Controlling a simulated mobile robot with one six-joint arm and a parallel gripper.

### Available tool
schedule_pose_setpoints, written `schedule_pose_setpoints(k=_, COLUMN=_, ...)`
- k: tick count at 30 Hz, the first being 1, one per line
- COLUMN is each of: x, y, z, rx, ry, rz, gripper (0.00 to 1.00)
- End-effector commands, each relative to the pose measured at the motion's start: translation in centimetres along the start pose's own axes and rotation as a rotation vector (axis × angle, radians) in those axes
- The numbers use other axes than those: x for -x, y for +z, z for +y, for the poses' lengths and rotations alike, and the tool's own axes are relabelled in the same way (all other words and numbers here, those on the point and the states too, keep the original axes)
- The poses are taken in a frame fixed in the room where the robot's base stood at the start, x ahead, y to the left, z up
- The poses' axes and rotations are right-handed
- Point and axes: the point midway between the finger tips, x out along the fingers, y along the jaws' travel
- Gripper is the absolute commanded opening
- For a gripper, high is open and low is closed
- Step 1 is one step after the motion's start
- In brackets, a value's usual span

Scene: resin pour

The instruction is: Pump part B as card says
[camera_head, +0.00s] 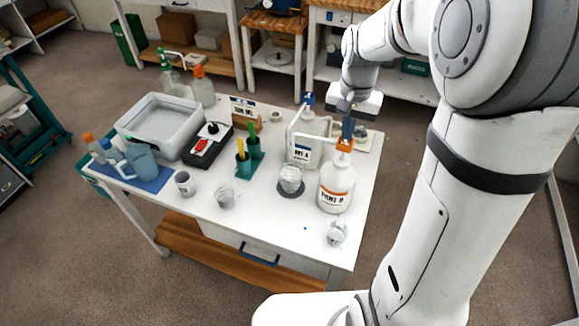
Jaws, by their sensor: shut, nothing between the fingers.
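The part B bottle (336,190), white with an orange label band, stands upright near the table's right side. Its orange pump head (345,145) is on top. My gripper (347,131) points down with shut blue fingers just over the pump head; whether they touch it I cannot tell. A clear cup (290,180) stands on a dark round pad left of the bottle. The part A jug (301,153), with a blue-topped pump (308,98), stands behind the cup. A card (243,111) stands at the table's back; its text is too small to read.
The white table (285,240) also holds a grey tub (158,125), a black device with a red switch (207,145), a green holder with sticks (249,160), and several cups. A clear cup (337,233) is near the front right corner. The front middle is clear.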

Motion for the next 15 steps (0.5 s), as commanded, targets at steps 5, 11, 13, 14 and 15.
schedule_pose_setpoints(k=5, x=-0.03, y=-0.02, z=-0.01, rx=0.0, ry=0.0, rz=0.001, gripper=0.0)
schedule_pose_setpoints(k=11, x=-0.15, y=-0.03, z=-0.01, rx=0.0, ry=0.0, rz=0.001, gripper=0.0)
schedule_pose_setpoints(k=13, x=-0.4, y=-0.02, z=-0.01, rx=0.0, ry=0.0, rz=0.0, gripper=0.0)
schedule_pose_setpoints(k=14, x=-0.54, y=-0.02, z=-0.01, rx=0.0, ry=0.0, rz=0.0, gripper=0.0)
schedule_pose_setpoints(k=15, x=-0.76, y=-0.02, z=-0.01, rx=0.0, ry=0.0, rz=0.0, gripper=0.0)
